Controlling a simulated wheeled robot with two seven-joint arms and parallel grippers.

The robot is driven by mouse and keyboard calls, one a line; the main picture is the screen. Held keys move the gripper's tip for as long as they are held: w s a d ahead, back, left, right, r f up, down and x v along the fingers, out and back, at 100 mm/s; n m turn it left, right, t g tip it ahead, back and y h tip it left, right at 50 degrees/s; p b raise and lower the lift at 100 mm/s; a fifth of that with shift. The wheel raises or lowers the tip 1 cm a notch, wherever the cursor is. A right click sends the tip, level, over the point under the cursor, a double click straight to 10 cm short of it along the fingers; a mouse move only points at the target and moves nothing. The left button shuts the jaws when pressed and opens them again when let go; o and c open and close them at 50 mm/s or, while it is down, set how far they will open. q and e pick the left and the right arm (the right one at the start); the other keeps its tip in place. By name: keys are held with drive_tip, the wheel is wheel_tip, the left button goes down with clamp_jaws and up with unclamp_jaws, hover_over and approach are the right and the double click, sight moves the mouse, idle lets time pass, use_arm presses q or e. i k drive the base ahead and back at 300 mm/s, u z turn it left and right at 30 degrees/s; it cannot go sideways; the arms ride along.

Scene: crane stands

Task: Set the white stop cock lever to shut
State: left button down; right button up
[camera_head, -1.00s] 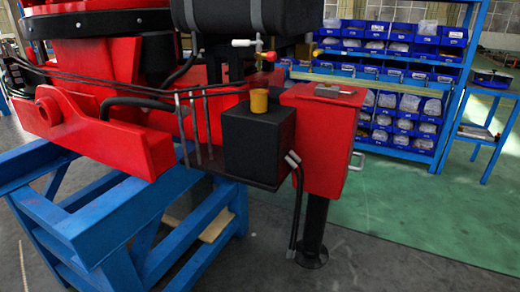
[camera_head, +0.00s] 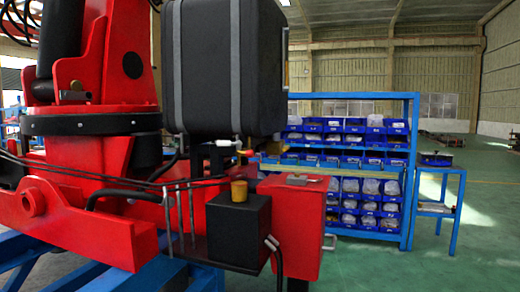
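A small white lever (camera_head: 224,143) shows just under the large black tank (camera_head: 222,70), above the black box with the yellow cap. It looks roughly level, pointing left from a small brass-coloured fitting (camera_head: 240,147). The lever is small here, so its exact setting is hard to tell. Neither of my grippers is in the view.
A black box (camera_head: 236,230) with a yellow cap (camera_head: 239,190) and a red box (camera_head: 299,220) stand below the lever. Blue shelving (camera_head: 411,170) with several bins stands behind. A blue side table (camera_head: 440,208) is at right. Green floor (camera_head: 400,270) is clear at front right.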

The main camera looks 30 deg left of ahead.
sight(238, 144)
drive_tip(key=u, duration=0.05)
drive_tip(key=i, duration=0.95)
drive_tip(key=u, duration=0.5)
